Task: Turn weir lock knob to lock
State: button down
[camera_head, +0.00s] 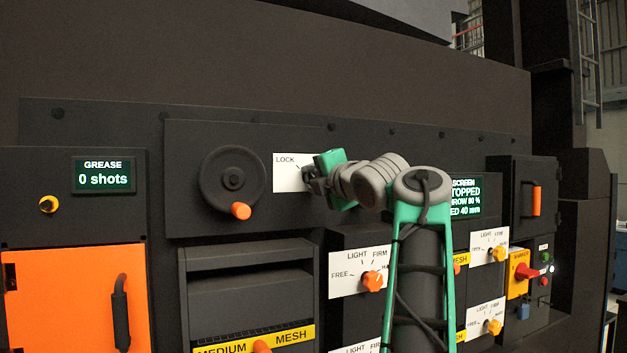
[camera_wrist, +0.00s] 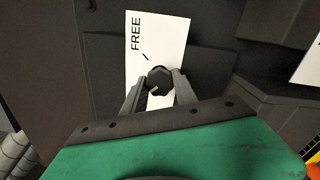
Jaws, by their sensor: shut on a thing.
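The weir lock knob (camera_wrist: 158,82) is a small dark knob in the middle of a white label plate (camera_head: 287,174). The head view shows LOCK at the plate's upper left; the wrist view shows FREE on the plate (camera_wrist: 150,28) with a short tick mark near the knob. My gripper (camera_wrist: 160,90) is shut on the knob, with one finger on each side of it. In the head view my gripper (camera_head: 312,179) covers the knob and the right part of the plate. I cannot tell clearly where the knob points.
A dark handwheel (camera_head: 232,175) with an orange grip stands left of the plate. Below are a dark drawer unit (camera_head: 245,285) and a FREE/LIGHT/FIRM dial with an orange knob (camera_head: 373,281). An orange door (camera_head: 60,300) with a black handle is at the lower left.

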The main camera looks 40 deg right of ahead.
jog(key=c, duration=1)
grip_release()
jog(key=shift+o, duration=0.2)
jog(key=b+v, duration=0.1)
jog(key=v, duration=0.6)
jog(key=shift+s+a+b, duration=0.2)
jog(key=shift+s+b, duration=0.1)
jog(key=shift+s, duration=0.1)
